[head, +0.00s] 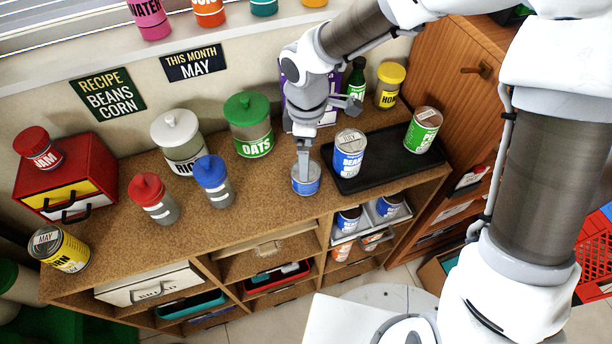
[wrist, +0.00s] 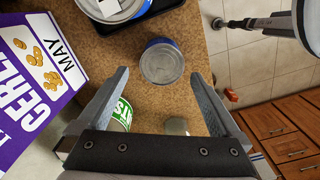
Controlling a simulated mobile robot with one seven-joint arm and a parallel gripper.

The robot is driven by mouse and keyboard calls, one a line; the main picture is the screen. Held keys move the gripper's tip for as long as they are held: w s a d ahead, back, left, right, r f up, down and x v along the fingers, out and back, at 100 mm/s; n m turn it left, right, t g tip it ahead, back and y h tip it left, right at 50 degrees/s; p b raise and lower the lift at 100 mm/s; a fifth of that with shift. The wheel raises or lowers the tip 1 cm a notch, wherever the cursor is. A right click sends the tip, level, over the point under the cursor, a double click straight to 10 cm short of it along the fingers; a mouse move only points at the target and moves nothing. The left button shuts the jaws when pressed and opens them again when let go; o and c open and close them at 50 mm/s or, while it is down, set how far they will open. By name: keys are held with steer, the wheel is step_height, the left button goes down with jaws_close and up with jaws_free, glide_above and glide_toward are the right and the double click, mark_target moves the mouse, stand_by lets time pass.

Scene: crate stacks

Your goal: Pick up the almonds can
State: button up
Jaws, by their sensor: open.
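A short blue can (head: 306,184) with a silver lid stands upright on the brown cabinet top, left of the black tray. Its label is too small to read, so I cannot confirm it is the almonds can. In the wrist view the blue can (wrist: 162,62) shows its round lid, beyond and between the fingertips. My gripper (head: 304,160) is directly above this can, pointing down. In the wrist view my gripper (wrist: 160,78) is open, with nothing held between its fingers.
A black tray (head: 378,174) holds a blue-and-white can (head: 349,153) marked July and a green can (head: 423,130). The oats jar (head: 249,126) stands behind left, and a purple cereal box (wrist: 38,58) stands behind my gripper. The cabinet's front edge is close to the can.

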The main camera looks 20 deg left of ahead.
steer(key=f, duration=0.6)
steer(key=shift+s+f, duration=0.2)
steer(key=shift+f, duration=0.1)
steer(key=shift+r, duration=0.1)
steer(key=c, duration=1.5)
